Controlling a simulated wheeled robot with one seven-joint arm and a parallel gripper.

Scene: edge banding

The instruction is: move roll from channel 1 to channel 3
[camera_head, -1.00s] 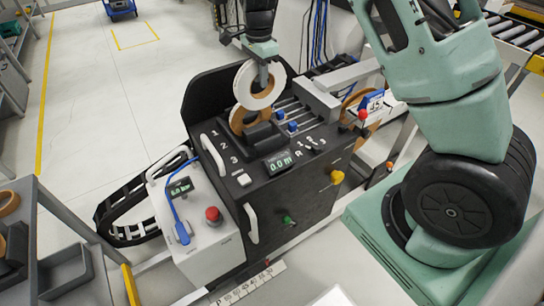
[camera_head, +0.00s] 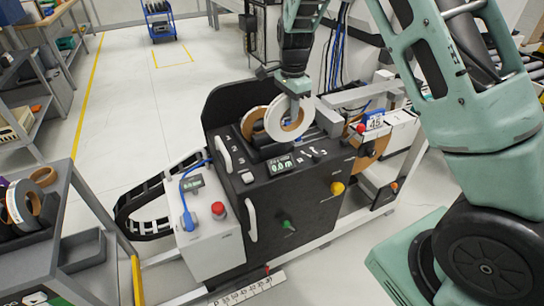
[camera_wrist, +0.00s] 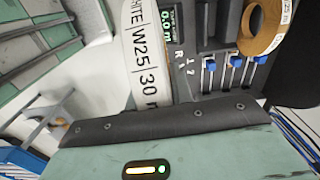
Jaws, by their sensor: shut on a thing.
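My gripper (camera_head: 293,100) is shut on the upper rim of a white edge-banding roll (camera_head: 272,126) with a tan inner ring. The roll hangs upright over the nearer part of the machine's black top, in front of a brown roll (camera_head: 249,120). In the wrist view the held roll (camera_wrist: 146,60) reads "WHITE W25 30 m", and the brown roll (camera_wrist: 262,35) stands apart from it. The channel numbers are along the panel's left side, 1 farthest and 3 (camera_head: 236,160) nearest. The black holder (camera_head: 270,151) is partly hidden below the held roll; I cannot tell whether they touch.
The black machine (camera_head: 300,200) has a raised back panel, a display (camera_head: 282,166) and blue-knobbed rails (camera_wrist: 234,63). A red button (camera_head: 218,209) sits on the white box at left. A grey cart (camera_head: 85,185) with more rolls (camera_head: 22,205) stands at far left.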

